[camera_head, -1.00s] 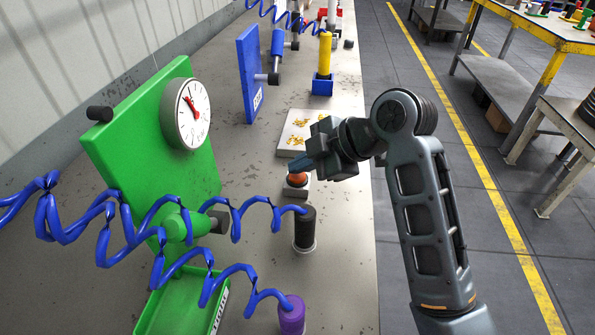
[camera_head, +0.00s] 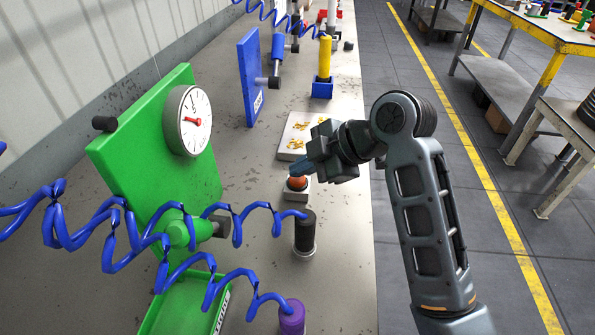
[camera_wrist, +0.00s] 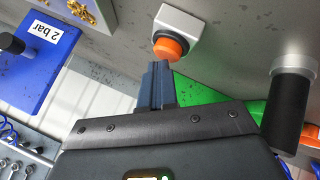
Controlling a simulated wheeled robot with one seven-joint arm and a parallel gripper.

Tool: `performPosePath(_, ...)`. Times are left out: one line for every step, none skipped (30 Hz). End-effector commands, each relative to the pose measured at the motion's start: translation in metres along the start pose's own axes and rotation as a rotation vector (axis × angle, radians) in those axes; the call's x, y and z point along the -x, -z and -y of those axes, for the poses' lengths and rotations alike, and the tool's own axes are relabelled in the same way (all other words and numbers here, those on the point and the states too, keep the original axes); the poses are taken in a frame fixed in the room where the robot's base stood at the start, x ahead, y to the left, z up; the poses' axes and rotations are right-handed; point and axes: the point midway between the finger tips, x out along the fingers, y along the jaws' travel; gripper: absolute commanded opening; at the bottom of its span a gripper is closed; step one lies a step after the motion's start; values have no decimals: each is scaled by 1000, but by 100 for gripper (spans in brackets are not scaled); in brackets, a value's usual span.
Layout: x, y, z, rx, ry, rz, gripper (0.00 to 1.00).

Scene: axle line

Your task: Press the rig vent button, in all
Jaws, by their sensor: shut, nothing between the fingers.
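The orange-red button (camera_head: 298,182) sits on a small pale box (camera_head: 296,194) on the bench. It also shows in the wrist view (camera_wrist: 170,48), domed and proud of its box. My gripper (camera_head: 298,170) is shut, with blue-grey fingers and nothing between them. Its fingertips (camera_wrist: 157,66) are right by the button's edge in the wrist view; I cannot tell whether they touch it. A green panel (camera_head: 140,150) to the left bears a white round gauge (camera_head: 188,108) with a red needle pointing left.
A black cylinder (camera_head: 305,235) stands close in front of the button. Blue coiled hoses (camera_head: 110,225) cross the near left. A pale tray (camera_head: 290,152) with yellow bits lies behind the button. A blue block with a yellow cylinder (camera_head: 324,58) stands farther back.

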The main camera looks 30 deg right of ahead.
Motion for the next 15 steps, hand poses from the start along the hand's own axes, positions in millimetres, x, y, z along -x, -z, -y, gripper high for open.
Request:
performPosePath(4, 3, -3, 1, -1, -1, 0)
performPosePath(4, 3, -4, 1, -3, -1, 0)
performPosePath(5, 4, -4, 2, -4, -2, 0)
performPosePath(5, 4, -4, 2, -5, -2, 0)
performPosePath(5, 4, -5, 3, -5, -2, 0)
performPosePath(5, 4, -5, 3, -6, -3, 0)
performPosePath(5, 4, -5, 3, -7, -3, 0)
performPosePath(5, 4, -5, 4, -7, -3, 0)
performPosePath(6, 5, -5, 4, -8, -3, 0)
performPosePath(6, 5, -5, 4, -8, -4, 0)
performPosePath(6, 5, -6, 4, -9, -4, 0)
performPosePath(6, 5, -6, 5, -9, -4, 0)
performPosePath(7, 5, -6, 5, -10, -4, 0)
performPosePath(7, 6, -7, 5, -10, -4, 0)
performPosePath(9, 7, -8, 5, -10, -4, 0)
